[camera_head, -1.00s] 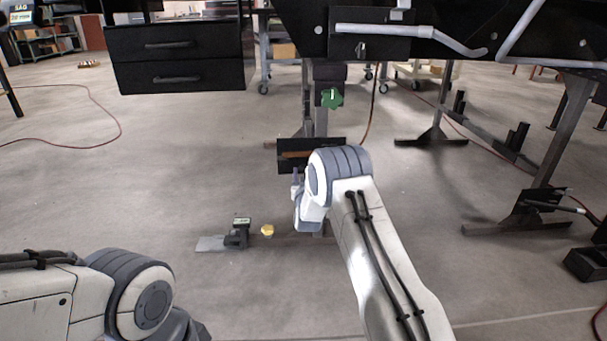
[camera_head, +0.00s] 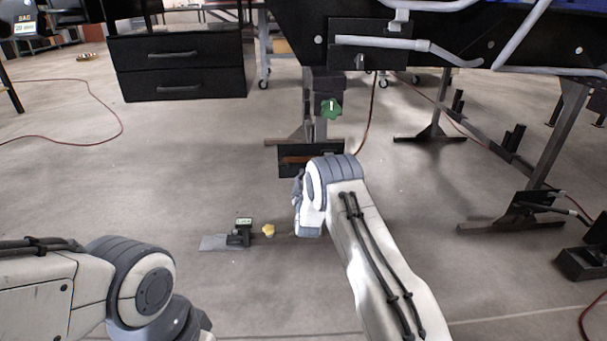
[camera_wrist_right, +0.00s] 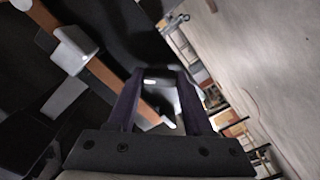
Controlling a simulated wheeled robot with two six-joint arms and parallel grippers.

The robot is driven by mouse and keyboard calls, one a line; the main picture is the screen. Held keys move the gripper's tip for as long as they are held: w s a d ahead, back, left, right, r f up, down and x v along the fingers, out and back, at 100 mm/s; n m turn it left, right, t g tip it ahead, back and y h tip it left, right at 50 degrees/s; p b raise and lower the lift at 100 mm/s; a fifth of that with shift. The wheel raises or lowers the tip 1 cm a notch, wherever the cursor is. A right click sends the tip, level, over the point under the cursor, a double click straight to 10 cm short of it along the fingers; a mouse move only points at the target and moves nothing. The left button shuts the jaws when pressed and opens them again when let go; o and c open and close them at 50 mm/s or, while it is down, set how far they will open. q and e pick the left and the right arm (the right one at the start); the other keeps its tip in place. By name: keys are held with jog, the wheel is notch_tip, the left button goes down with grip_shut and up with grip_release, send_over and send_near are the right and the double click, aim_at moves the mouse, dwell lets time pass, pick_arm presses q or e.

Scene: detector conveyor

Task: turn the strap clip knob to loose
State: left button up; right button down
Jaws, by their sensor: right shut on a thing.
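In the right wrist view my right gripper (camera_wrist_right: 158,78) has its two dark fingers shut on a small black knob with a pale mark (camera_wrist_right: 155,82), seemingly the strap clip knob. The knob's setting cannot be read. An orange-brown strap or bar (camera_wrist_right: 110,78) runs diagonally beside it, with a grey clip-like block (camera_wrist_right: 74,50) on it. In the head view a black panel with a brown strip (camera_head: 310,159) stands just behind my right arm. There my right gripper (camera_head: 299,187) is mostly hidden by its own wrist. My left gripper is outside the view; only its arm shows at lower left.
A green knob (camera_head: 331,108) sits on the post above the panel. A yellow knob (camera_head: 269,230) and a small black device (camera_head: 240,234) are lower down. The black conveyor frame (camera_head: 450,40) overhangs above. A drawer cabinet (camera_head: 180,70) stands at left. Open floor lies between.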

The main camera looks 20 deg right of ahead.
jog(key=shift+a+n+p, duration=0.1)
jog(key=shift+n+p, duration=1.55)
jog(key=shift+n, duration=2.65)
jog(key=shift+f, duration=0.1)
jog(key=shift+c, duration=1.6)
grip_release()
jog(key=p+v, duration=0.5)
jog(key=v, duration=0.5)
jog(key=shift+s, duration=0.3)
